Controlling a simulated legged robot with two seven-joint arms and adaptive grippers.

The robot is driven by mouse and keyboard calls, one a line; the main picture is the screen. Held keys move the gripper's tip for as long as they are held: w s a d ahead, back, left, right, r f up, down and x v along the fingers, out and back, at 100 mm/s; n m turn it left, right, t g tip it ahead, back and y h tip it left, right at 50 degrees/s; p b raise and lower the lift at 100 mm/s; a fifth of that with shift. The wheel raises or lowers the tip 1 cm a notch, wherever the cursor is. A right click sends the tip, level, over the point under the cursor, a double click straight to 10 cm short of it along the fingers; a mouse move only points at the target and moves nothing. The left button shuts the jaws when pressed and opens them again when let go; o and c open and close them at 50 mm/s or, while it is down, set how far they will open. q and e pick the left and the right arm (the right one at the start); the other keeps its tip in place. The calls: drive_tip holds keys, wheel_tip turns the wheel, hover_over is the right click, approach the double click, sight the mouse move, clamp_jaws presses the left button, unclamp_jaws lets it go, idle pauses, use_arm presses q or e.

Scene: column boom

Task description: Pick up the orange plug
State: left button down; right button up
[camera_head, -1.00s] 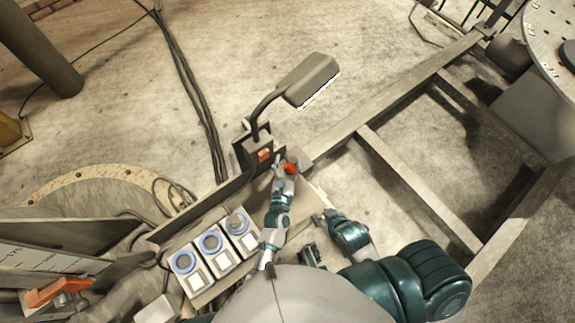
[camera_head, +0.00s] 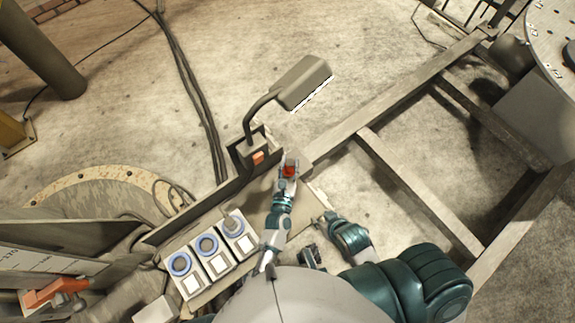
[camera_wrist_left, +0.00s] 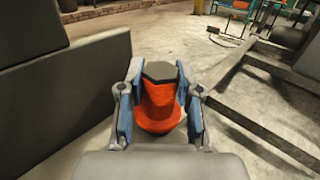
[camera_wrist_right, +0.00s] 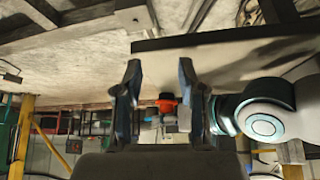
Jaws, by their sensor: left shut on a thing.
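The orange plug (camera_head: 289,172) is held at the tip of my left gripper (camera_head: 288,165), above the bench near its far right end. In the left wrist view, the plug (camera_wrist_left: 161,108) stands between the two blue-padded fingers, with a dark hexagonal top and a wider orange base. My left gripper (camera_wrist_left: 160,105) is shut on it. My right gripper (camera_wrist_right: 157,90) is open and empty, its fingers well apart. In the head view my right gripper (camera_head: 320,222) is right of and below the left one. Beyond its fingers, the orange plug (camera_wrist_right: 167,103) shows small.
A lamp (camera_head: 303,82) on a bent arm rises from a box with an orange part (camera_head: 258,157) at the bench's back edge. Several white units with blue rings (camera_head: 207,245) stand at the left. A metal frame (camera_head: 420,190) lies to the right.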

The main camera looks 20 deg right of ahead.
use_arm(q)
drive_tip(key=shift+d+r, duration=0.3)
drive_tip(key=shift+r, duration=0.25)
drive_tip(key=r, duration=0.1)
drive_tip(key=a+r+p, duration=0.1)
drive_tip(key=r, duration=0.1)
drive_tip(key=shift+a, duration=0.15)
drive_tip(key=r+p+v, duration=0.1)
drive_tip(key=p+v, duration=0.1)
drive_tip(key=v, duration=1.3)
use_arm(e)
drive_tip(key=s+d+f+g+h, duration=0.1)
drive_tip(key=s+d+f+g, duration=0.1)
drive_tip(key=s+f+g, duration=0.3)
use_arm(q)
drive_tip(key=r+p, duration=0.3)
drive_tip(key=a+r+p, duration=0.1)
drive_tip(key=r, duration=0.1)
drive_tip(key=shift+s+p, duration=0.3)
drive_tip(key=shift+p, duration=0.1)
use_arm(e)
wheel_tip(320, 180, up, 6)
drive_tip(key=t, duration=0.1)
drive_tip(key=shift+t, duration=0.4)
